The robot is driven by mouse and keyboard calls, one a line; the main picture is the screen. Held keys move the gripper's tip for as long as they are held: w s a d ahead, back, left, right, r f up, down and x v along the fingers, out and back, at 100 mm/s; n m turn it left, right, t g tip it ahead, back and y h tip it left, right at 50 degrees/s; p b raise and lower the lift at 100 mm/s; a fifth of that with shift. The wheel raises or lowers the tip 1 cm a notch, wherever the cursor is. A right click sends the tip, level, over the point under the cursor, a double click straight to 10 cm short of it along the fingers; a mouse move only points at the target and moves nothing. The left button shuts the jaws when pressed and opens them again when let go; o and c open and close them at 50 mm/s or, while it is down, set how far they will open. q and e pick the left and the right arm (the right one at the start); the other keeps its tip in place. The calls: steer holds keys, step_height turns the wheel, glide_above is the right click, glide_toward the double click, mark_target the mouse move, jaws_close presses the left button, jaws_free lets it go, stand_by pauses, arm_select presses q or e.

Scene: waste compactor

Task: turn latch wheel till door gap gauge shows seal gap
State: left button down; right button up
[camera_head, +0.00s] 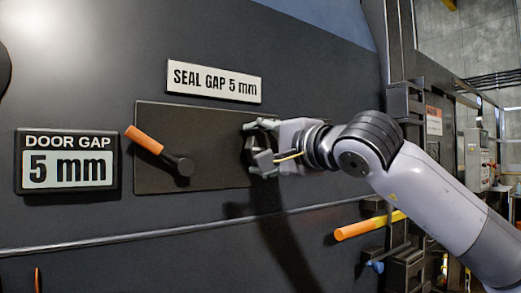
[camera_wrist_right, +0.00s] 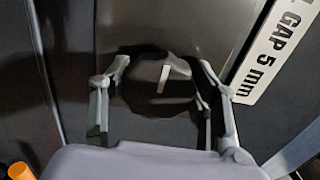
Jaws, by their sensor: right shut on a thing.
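The door gap gauge (camera_head: 67,161) on the dark door reads 5 mm. A sign (camera_head: 214,80) above the dark panel (camera_head: 200,122) reads SEAL GAP 5 mm, the same figure. My right gripper (camera_head: 256,146) is at the right end of this panel, shut on the latch wheel. In the right wrist view the wheel (camera_wrist_right: 140,92) is a dark round knob with a pale mark on it. My gripper's fingers (camera_wrist_right: 160,96) stand on both sides of it. The gripper hides most of the wheel in the head view. My left gripper is not in view.
A lever with an orange grip (camera_head: 145,139) sticks out from the panel, left of my right gripper. A bar with an orange end (camera_head: 355,230) juts out below my right arm. Latch hardware and a control box (camera_head: 475,160) are at the right.

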steer(key=o, duration=1.1)
steer(key=v, duration=1.2)
